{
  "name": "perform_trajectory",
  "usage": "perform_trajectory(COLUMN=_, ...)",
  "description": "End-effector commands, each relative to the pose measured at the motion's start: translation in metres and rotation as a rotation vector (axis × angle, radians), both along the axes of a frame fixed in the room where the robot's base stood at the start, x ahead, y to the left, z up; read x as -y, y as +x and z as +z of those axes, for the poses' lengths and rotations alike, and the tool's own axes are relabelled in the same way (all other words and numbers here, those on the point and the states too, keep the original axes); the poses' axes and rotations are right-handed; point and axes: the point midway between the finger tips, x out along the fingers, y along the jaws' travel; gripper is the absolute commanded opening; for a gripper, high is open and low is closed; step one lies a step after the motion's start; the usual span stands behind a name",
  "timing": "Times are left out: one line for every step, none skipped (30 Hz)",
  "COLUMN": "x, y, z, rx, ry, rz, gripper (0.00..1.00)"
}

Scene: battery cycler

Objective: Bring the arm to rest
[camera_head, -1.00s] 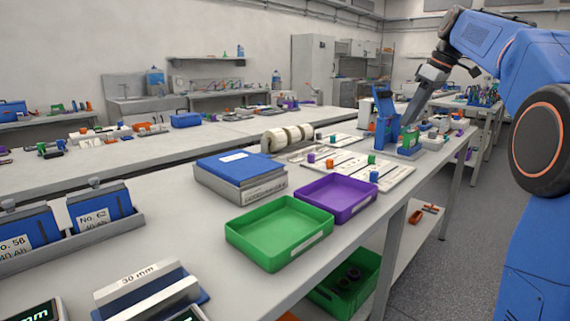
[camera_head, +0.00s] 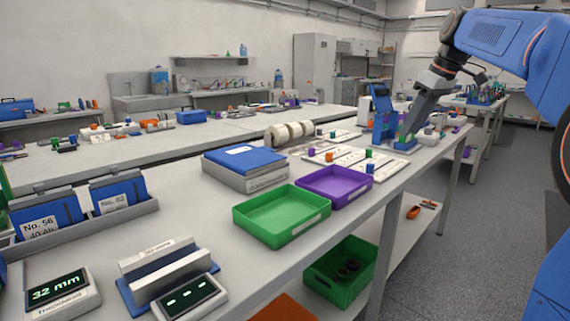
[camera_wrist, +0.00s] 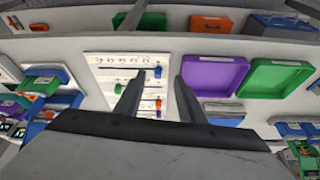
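My gripper (camera_wrist: 158,76) shows in the wrist view with its two dark fingers apart. Nothing is held between them; a white board with small coloured pieces (camera_wrist: 112,62) lies beyond. In the head view my arm reaches in from the upper right, and my gripper (camera_head: 408,132) points down over the far part of the bench. It is in front of or beside a blue upright device (camera_head: 381,104); whether they touch I cannot tell.
A green tray (camera_head: 282,238) and a purple tray (camera_head: 334,199) stand on the near bench (camera_head: 215,225). Blue battery cells (camera_head: 119,193) stand in a rack at left. Two displays, one reading 32 mm (camera_head: 60,292), sit in front. Open floor (camera_head: 480,215) lies at right.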

Motion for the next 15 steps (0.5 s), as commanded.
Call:
perform_trajectory(x=-0.004, y=-0.011, z=-0.003, rx=-0.002, ry=-0.001, rz=-0.016, gripper=0.36)
perform_trajectory(x=-0.007, y=-0.017, z=-0.006, rx=-0.004, ry=-0.002, rz=-0.027, gripper=0.36)
perform_trajectory(x=-0.011, y=-0.025, z=-0.009, rx=-0.005, ry=-0.003, rz=-0.046, gripper=0.36)
perform_trajectory(x=-0.013, y=-0.033, z=-0.013, rx=-0.008, ry=-0.003, rz=-0.060, gripper=0.36)
perform_trajectory(x=-0.016, y=-0.041, z=-0.016, rx=-0.008, ry=-0.004, rz=-0.078, gripper=0.36)
perform_trajectory(x=-0.020, y=-0.053, z=-0.023, rx=-0.011, ry=-0.006, rz=-0.101, gripper=0.36)
perform_trajectory(x=-0.023, y=-0.062, z=-0.028, rx=-0.012, ry=-0.007, rz=-0.120, gripper=0.36)
perform_trajectory(x=-0.026, y=-0.071, z=-0.033, rx=-0.012, ry=-0.007, rz=-0.137, gripper=0.36)
perform_trajectory(x=-0.029, y=-0.083, z=-0.040, rx=-0.015, ry=-0.008, rz=-0.159, gripper=0.36)
perform_trajectory(x=-0.032, y=-0.092, z=-0.046, rx=-0.016, ry=-0.009, rz=-0.177, gripper=0.36)
perform_trajectory(x=-0.034, y=-0.101, z=-0.051, rx=-0.016, ry=-0.010, rz=-0.195, gripper=0.36)
perform_trajectory(x=-0.037, y=-0.113, z=-0.059, rx=-0.017, ry=-0.010, rz=-0.217, gripper=0.36)
perform_trajectory(x=-0.039, y=-0.122, z=-0.066, rx=-0.017, ry=-0.011, rz=-0.235, gripper=0.36)
perform_trajectory(x=-0.041, y=-0.131, z=-0.072, rx=-0.016, ry=-0.013, rz=-0.250, gripper=0.36)
perform_trajectory(x=-0.044, y=-0.144, z=-0.081, rx=-0.017, ry=-0.013, rz=-0.272, gripper=0.36)
